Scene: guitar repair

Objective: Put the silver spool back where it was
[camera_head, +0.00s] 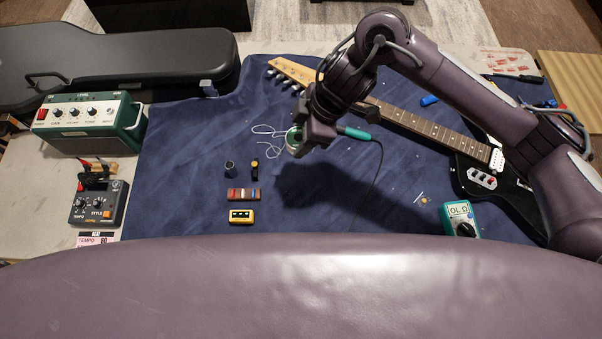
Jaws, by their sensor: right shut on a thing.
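My right gripper (303,138) is over the blue mat, left of the picture's middle, and is shut on the silver spool (293,149). The spool shows as a pale round rim at the left side of the jaws; the rest is hidden by the fingers. A broad shadow on the mat lies to the right and below, so the spool seems held above the mat. Loose pale wire or string (268,131) lies just left of the gripper. My left gripper is out of view.
A teal-handled tool (354,133) with a black cable is right beside the gripper. The guitar (425,126) lies behind. A dark knob (230,169), a brown block (244,195) and a yellow box (241,216) stand front left. The mat's (330,205) front middle is clear.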

